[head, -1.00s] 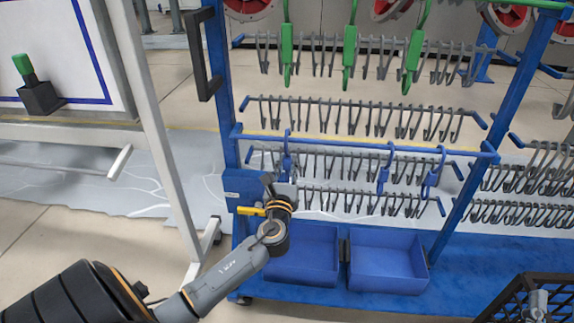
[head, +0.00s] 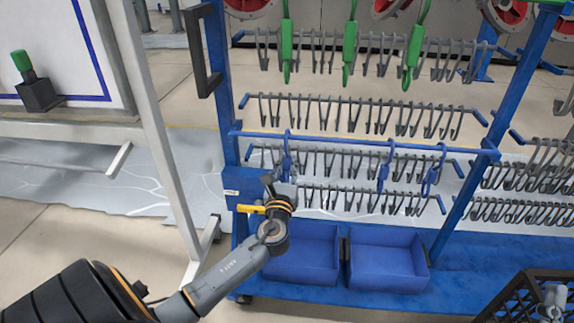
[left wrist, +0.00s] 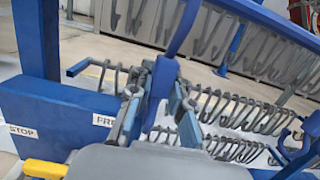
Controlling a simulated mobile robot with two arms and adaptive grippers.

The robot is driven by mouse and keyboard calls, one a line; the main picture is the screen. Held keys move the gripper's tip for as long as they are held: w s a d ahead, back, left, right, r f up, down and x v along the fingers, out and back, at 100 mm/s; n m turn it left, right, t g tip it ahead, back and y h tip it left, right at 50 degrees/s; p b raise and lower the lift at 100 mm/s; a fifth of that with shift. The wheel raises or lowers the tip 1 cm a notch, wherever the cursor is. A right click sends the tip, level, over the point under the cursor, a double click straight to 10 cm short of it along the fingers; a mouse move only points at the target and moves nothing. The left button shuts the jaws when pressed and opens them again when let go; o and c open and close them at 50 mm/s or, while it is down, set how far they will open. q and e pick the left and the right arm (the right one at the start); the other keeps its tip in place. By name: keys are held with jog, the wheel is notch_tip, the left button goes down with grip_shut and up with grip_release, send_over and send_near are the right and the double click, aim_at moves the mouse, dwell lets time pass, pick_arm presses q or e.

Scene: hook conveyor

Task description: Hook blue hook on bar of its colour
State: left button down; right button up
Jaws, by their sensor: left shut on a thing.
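The blue bar (head: 340,143) runs across the rack below the green hooks. A blue hook (head: 287,160) is at its left part, upright, its top reaching the bar; I cannot tell whether the bar carries it. My left gripper (head: 283,183) is shut on the lower part of this hook. In the left wrist view the hook (left wrist: 180,28) rises between the fingers (left wrist: 160,115), and its top is cut off. Two other blue hooks (head: 384,166) (head: 431,174) hang further right on the bar. A grey part (head: 553,298) at the lower right may be my right gripper; its fingers are unclear.
Green hooks (head: 348,57) hang above. Rows of grey hooks (head: 360,118) fill rods behind the bar. Two blue bins (head: 388,278) are below. A blue post (head: 222,75) stands left of my gripper, with a yellow lever (head: 250,209) beside it. A black crate (head: 517,302) is lower right.

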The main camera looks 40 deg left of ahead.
pick_arm(q)
jog(key=c, duration=1.1)
grip_release()
jog(key=shift+f, duration=0.2)
jog(key=shift+c, duration=0.2)
jog(key=shift+r, duration=0.1)
